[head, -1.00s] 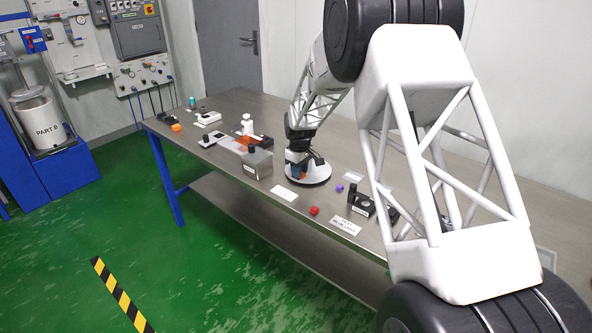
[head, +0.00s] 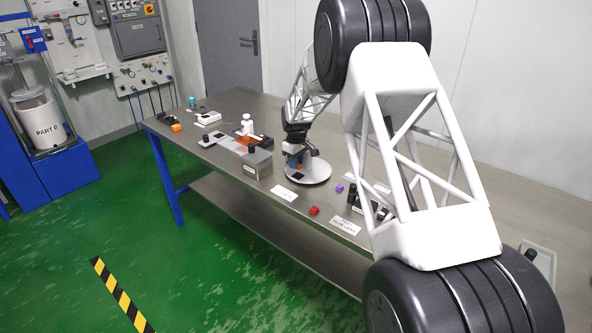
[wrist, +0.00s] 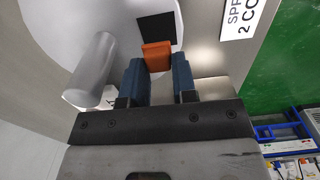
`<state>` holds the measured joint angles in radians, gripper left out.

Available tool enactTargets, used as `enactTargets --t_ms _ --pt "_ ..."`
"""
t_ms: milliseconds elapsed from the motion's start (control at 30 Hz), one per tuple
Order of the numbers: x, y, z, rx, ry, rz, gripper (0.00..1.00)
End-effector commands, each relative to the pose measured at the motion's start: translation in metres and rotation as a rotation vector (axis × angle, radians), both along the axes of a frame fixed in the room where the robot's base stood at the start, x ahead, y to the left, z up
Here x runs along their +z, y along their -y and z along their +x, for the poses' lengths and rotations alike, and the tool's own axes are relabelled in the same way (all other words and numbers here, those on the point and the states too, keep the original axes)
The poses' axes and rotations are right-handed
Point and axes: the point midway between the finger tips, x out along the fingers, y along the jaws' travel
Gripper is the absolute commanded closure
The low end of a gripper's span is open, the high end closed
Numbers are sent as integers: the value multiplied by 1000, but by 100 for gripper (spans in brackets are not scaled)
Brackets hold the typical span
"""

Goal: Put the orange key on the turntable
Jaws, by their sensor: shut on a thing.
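The orange key (wrist: 157,56) is between the two blue fingers of my gripper (wrist: 158,72) in the wrist view, and the fingers are shut on it. A grey post (wrist: 94,64) stands to the left of the fingers. I cannot tell whether the key touches the disc.
A grey box (head: 258,163) stands left of the turntable. A red block (head: 314,211), a purple block (head: 339,188) and a white label (head: 285,192) lie in front and to the right. Other devices stand farther left. The bench's front edge is close.

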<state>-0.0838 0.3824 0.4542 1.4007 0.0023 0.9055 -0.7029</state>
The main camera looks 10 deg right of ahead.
Motion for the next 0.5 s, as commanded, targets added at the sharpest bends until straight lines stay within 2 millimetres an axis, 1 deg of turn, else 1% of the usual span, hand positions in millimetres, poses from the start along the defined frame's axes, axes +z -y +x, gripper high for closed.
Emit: enactTargets --t_ms 167,333,500 --pt "-11 0 -1 0 -2 -1 96" --pt "-29 0 0 0 -1 0 96" --pt "-35 0 0 0 -1 0 96"
